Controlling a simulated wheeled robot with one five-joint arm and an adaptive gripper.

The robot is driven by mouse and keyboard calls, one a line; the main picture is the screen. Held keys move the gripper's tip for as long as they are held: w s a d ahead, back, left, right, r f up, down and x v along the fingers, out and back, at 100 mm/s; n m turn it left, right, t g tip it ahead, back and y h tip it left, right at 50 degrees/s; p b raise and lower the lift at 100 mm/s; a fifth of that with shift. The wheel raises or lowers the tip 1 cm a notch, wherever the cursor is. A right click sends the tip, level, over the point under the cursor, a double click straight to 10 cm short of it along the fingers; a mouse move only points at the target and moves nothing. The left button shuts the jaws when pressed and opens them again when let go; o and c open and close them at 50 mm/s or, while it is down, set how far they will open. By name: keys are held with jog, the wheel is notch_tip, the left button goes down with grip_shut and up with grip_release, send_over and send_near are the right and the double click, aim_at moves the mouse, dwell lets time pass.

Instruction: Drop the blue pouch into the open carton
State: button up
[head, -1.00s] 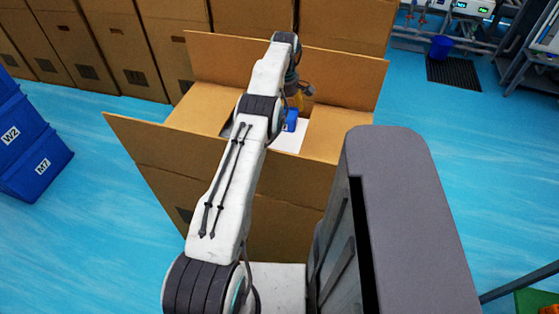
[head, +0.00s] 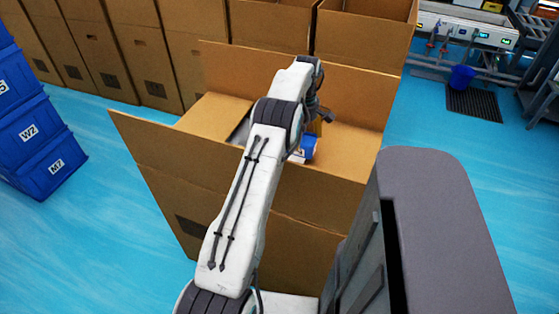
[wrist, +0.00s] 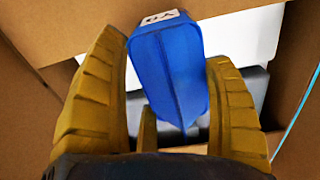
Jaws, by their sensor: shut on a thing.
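The open carton (head: 270,208) is a large brown cardboard box with its flaps spread. My gripper (head: 314,122) is over the carton's opening, at the end of my white arm. It is shut on the blue pouch (head: 309,146), which shows just above the carton's near rim. In the wrist view my gripper's yellow fingers (wrist: 165,62) stand on both sides of the blue pouch (wrist: 172,75). The pouch has a white label at its top end. Beneath it, white and grey things (wrist: 252,45) lie inside the carton. The arm hides part of the opening.
A row of brown cartons (head: 190,62) stands behind. Stacked blue crates (head: 42,150) stand at the left. A blue bucket (head: 462,77) and a dark mat (head: 474,101) are at the back right.

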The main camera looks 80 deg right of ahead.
jog(key=shift+w+a+f, duration=0.25)
jog(key=shift+w+f, duration=0.9)
jog(key=shift+f, duration=0.2)
jog(key=shift+w+a+f, duration=0.25)
jog(key=shift+w+f, duration=0.9)
jog(key=shift+f, duration=0.25)
jog(key=shift+w+a+f, duration=0.25)
jog(key=shift+w+f, duration=0.9)
jog(key=shift+f, duration=0.2)
jog(key=shift+f, duration=0.3)
jog(key=o, duration=1.2)
jog(key=shift+c, duration=0.2)
jog(key=shift+r, duration=0.2)
notch_tip(320, 180, up, 12)
jog(key=shift+a+r, duration=0.15)
